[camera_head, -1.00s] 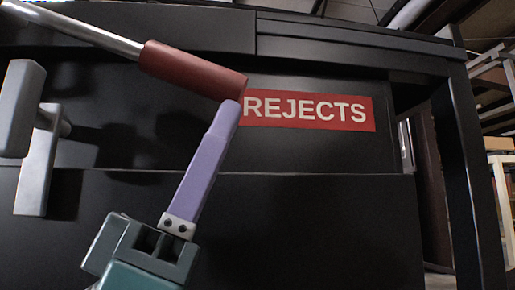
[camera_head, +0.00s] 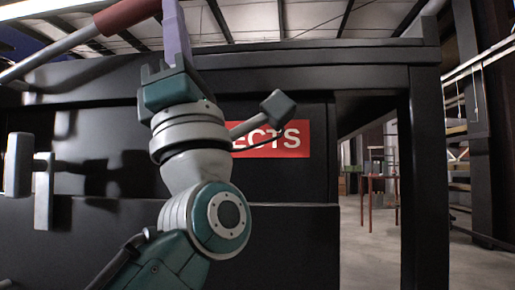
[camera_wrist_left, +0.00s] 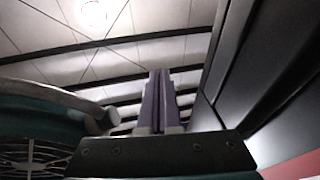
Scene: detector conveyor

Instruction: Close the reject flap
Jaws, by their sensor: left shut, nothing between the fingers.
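A red sign (camera_head: 271,139) ending in "ECTS", its left part hidden by my left arm, is on a dark panel (camera_head: 320,180) of the black machine. I cannot tell from these frames how far the flap stands open. A metal bar with a dark red grip (camera_head: 128,15) slants up from the left edge. My left gripper (camera_head: 173,12) points up, its purple fingers overlapping the right end of the grip in the picture; contact cannot be told. In the left wrist view its fingers (camera_wrist_left: 160,80) lie together with nothing between them, pointing at the ceiling. My right gripper is not seen.
A pale grey handle (camera_head: 43,178) sticks out from the machine's front at the left. A black post (camera_head: 424,170) stands at the machine's right end. Beyond it is open floor (camera_head: 370,245) with red-legged stands and shelving. In the left wrist view a dark wall is close on the right.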

